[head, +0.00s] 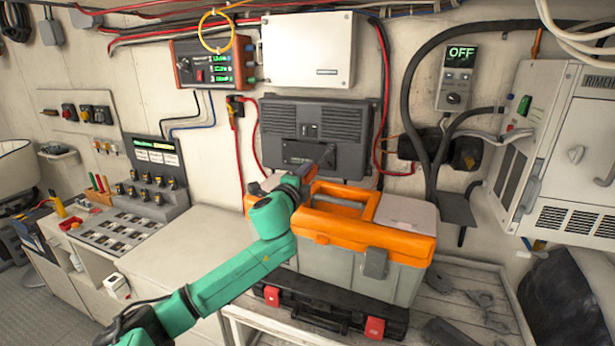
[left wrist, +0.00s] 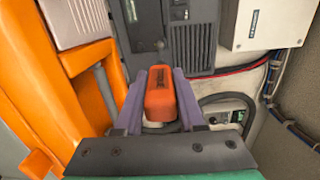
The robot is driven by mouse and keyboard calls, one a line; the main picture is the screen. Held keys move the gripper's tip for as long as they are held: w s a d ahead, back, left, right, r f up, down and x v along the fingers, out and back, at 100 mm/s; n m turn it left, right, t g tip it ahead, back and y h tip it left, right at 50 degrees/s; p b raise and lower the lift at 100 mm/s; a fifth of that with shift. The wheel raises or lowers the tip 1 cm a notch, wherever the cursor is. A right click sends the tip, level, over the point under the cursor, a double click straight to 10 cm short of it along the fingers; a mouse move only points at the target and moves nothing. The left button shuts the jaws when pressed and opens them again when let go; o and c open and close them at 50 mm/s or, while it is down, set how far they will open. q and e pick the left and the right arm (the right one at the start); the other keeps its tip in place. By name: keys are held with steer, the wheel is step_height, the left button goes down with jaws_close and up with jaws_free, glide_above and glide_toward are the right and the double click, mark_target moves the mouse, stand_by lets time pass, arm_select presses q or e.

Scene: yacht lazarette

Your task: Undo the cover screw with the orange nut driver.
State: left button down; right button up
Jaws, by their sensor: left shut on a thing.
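My left gripper (head: 304,174) is in front of the dark grey wall unit (head: 340,128), just above the toolbox. It is shut on the orange nut driver (left wrist: 160,96). In the left wrist view the orange handle sits between the two purple-grey fingers. In the head view a dark shaft (head: 326,157) points up and right toward the lower part of the unit. I cannot tell whether its tip touches the unit. The unit's ribbed front also shows in the left wrist view (left wrist: 193,45). I cannot make out the cover screw. My right gripper is not in view.
An orange and grey toolbox (head: 370,240) stands on a black case (head: 325,317), close below my left gripper. A white box (head: 307,50) is above the unit. Red and black cables run beside the unit. The white counter (head: 190,245) at left has clear room.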

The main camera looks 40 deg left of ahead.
arm_select(q)
steer(key=shift+w, duration=0.15)
stand_by(0.5)
steer(key=shift+w+a, duration=0.2)
steer(key=shift+w, duration=0.3)
steer(key=n, duration=0.3)
steer(key=shift+f, duration=0.15)
steer(key=shift+n, duration=0.9)
steer(key=shift+s+d, duration=0.1)
steer(key=shift+s, duration=0.05)
steer(key=shift+s+d, duration=0.1)
steer(key=shift+s, duration=0.4)
steer(key=shift+s+d, duration=0.1)
